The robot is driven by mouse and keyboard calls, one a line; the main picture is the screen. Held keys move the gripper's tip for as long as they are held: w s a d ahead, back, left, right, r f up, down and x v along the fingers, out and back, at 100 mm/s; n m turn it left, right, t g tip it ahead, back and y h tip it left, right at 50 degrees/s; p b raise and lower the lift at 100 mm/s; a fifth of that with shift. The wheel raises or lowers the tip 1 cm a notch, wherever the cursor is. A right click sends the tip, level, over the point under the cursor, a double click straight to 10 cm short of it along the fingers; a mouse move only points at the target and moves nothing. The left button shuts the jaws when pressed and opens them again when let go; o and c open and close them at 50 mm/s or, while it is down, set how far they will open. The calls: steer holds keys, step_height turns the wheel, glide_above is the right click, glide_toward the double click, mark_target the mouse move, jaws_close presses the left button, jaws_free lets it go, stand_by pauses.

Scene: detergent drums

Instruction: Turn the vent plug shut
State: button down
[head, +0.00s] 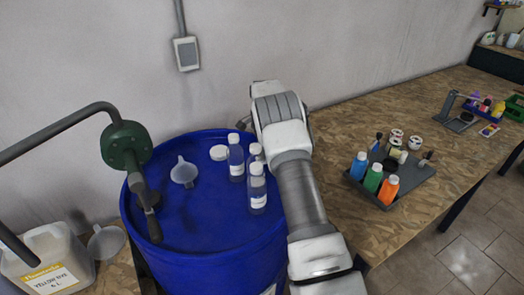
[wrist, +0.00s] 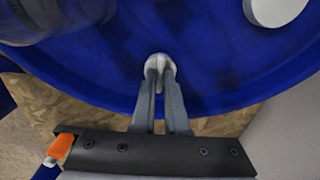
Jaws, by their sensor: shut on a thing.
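The blue drum (head: 205,215) stands against the wall, and its top also fills much of the wrist view (wrist: 200,60). A small white vent plug (wrist: 161,59) sits near the drum's rim in the wrist view. My gripper (wrist: 161,72) is shut on the plug, with one finger on each side. The plug's lower part is hidden by the fingers, so I cannot tell how far it is turned. In the head view my arm covers the plug and the fingertips.
Several clear bottles (head: 258,188), a white funnel (head: 184,173) and a white round cap (head: 219,152) stand on the drum top. A green-headed pump (head: 126,146) rises at its left. A grey tray (head: 405,182) with coloured bottles is on the bench (head: 350,115) at right.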

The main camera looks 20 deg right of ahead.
stand_by(0.4)
steer(key=c, duration=0.9)
jaws_free()
steer(key=shift+c, duration=0.2)
steer(key=shift+r, duration=0.1)
step_height(320, 180, up, 17)
steer(key=p, duration=0.1)
steer(key=shift+r, duration=0.15)
